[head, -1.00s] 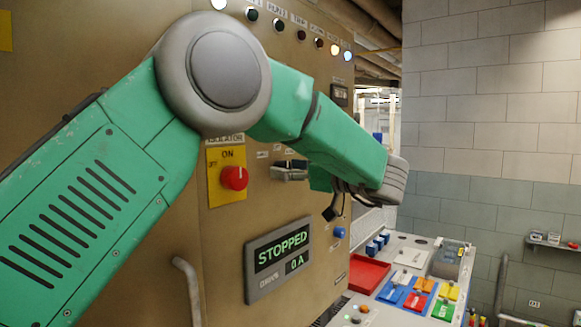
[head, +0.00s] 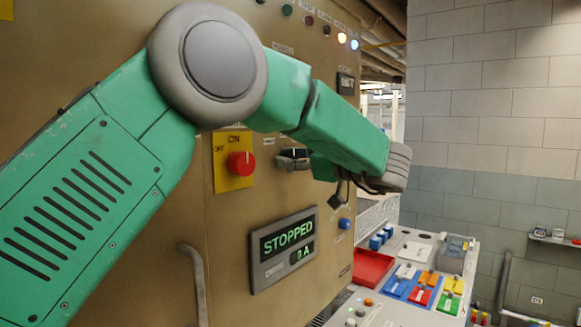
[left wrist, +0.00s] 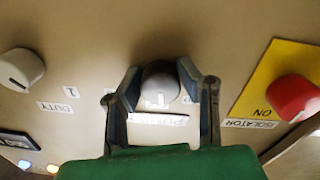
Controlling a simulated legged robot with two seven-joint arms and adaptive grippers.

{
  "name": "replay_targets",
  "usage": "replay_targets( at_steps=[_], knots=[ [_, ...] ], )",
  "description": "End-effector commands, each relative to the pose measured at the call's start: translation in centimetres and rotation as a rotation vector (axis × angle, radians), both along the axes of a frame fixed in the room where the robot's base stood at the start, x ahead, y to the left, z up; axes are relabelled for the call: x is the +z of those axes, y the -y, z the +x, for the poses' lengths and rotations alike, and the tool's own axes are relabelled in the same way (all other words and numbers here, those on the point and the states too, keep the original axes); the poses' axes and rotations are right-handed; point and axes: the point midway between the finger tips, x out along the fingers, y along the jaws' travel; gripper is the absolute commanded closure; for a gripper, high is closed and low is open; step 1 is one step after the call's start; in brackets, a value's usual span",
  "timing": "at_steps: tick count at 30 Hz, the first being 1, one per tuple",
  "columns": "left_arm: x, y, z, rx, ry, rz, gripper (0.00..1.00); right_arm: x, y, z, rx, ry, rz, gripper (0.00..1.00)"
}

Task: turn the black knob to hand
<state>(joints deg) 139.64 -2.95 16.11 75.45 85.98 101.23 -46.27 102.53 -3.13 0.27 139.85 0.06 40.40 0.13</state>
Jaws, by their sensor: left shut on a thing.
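In the head view my left arm reaches across the panel, and the gripper (head: 293,161) is at the knob, right of the red isolator knob. The fingers and knob are small there and partly hidden. A white label below the knob in the wrist view is hard to read. My right gripper is not seen.
The red isolator knob (head: 240,164) on its yellow plate is close by. A pale duty knob (left wrist: 21,69) is on the other side. A display (head: 284,248) reads STOPPED. A blue button (head: 345,223) and a handle (head: 193,283) also stand out. A console with a red tray (head: 372,270) is at lower right.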

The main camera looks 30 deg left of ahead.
Motion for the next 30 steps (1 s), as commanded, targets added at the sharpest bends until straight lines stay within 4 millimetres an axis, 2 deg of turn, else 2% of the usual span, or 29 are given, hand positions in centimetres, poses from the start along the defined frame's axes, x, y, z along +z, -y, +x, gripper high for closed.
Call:
replay_targets(
  at_steps=[1, 15, 21, 30],
  knots=[
    [-0.2, 0.2, 0.0, -0.005, 0.044, -0.001, 0.98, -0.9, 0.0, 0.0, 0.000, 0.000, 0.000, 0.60],
    [-0.2, 0.4, 0.0, -0.003, 0.432, -0.031, 0.98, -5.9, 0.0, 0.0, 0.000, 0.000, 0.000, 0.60],
    [-0.1, 0.5, 0.0, -0.004, 0.546, -0.039, 0.98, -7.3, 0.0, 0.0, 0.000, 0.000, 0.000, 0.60],
    [0.0, 0.5, -0.1, -0.003, 0.628, -0.047, 0.98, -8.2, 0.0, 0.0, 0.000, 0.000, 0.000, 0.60]
  ],
)
